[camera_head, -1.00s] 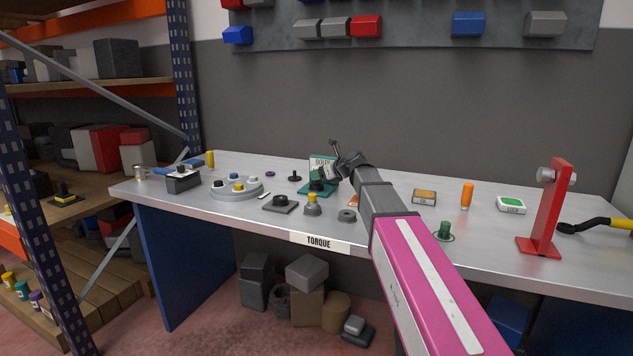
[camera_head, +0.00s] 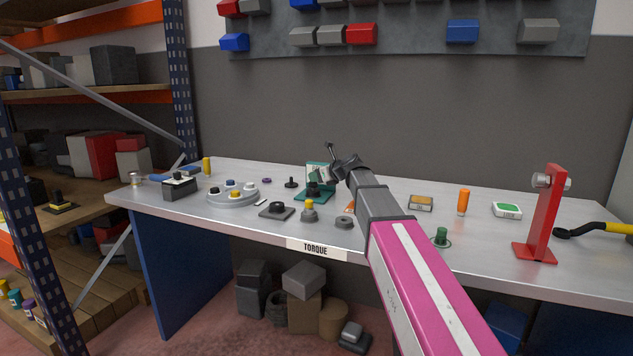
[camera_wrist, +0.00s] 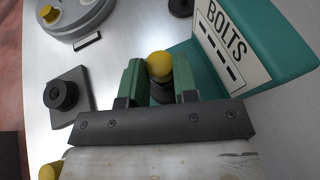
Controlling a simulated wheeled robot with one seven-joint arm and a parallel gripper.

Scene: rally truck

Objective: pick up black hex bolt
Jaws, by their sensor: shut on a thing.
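My gripper (camera_wrist: 160,83) shows in the wrist view with its two green fingers shut on a yellow-topped dark piece (camera_wrist: 159,65). Its rounded yellow top shows between the fingers and its dark lower part is mostly hidden. I cannot tell if this piece is the black hex bolt. The fingers are beside the teal BOLTS stand (camera_wrist: 255,45), which also shows in the head view (camera_head: 321,168). A small black upright piece (camera_head: 291,182), bolt-like in outline, stands on the bench left of the stand. It shows partly at the wrist view's top edge (camera_wrist: 180,8).
A square plate with a black knob (camera_wrist: 80,113) and a grey round tray (camera_head: 232,198) with coloured knobs lie to the left. A yellow-topped grey piece (camera_head: 309,211) stands in front. A red stand (camera_head: 549,215) is on the right. The bench (camera_head: 400,225) has some bare room.

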